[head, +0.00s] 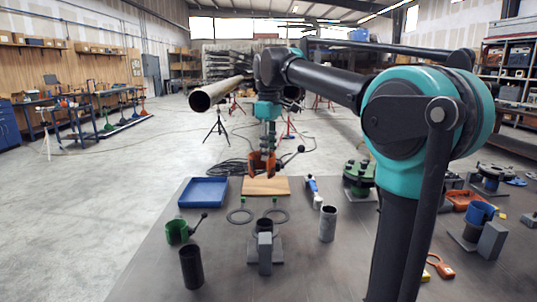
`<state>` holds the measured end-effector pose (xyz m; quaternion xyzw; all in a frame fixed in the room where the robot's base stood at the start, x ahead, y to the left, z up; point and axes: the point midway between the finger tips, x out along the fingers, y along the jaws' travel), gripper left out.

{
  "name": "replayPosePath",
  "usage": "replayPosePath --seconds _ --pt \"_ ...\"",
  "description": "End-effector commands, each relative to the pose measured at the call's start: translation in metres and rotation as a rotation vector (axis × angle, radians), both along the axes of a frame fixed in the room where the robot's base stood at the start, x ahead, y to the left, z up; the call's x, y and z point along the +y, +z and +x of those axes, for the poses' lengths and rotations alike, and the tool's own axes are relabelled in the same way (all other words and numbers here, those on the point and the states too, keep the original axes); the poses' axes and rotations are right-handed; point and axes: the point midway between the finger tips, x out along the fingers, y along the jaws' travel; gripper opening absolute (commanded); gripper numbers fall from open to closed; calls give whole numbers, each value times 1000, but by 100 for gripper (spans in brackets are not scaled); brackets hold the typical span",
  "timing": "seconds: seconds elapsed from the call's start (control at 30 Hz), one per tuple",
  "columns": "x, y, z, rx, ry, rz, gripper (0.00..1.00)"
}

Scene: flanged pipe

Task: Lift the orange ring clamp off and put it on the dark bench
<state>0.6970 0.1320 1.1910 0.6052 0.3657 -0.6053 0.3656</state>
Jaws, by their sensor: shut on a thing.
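The orange ring clamp (262,167) hangs from my gripper (267,147) in the head view. A dark lever with a ball end sticks out to its right. My gripper is shut on the clamp and points down, with the clamp in the air, seen against the area above the wooden board. The fingertips are small and partly hidden by the clamp. The dark bench (150,262) fills the lower part of the view, its front left area bare.
A blue tray (181,198), a wooden board (283,186), a green clamp (176,234), a black cylinder (191,268), a grey cylinder (328,224) and a grey block stand (265,254) are on the bench. Flanged green parts (358,176) and a blue cup (477,214) crowd the right.

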Motion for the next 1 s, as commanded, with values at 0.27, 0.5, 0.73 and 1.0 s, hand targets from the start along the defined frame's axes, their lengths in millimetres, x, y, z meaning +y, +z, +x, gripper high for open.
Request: replayPosePath --seconds 0.27,0.5,0.73,1.0 --pt "0 1 0 0 0 0 0" --pt "0 13 0 0 0 0 0" --pt "0 24 0 0 0 0 0" --pt "0 38 0 0 0 0 0"
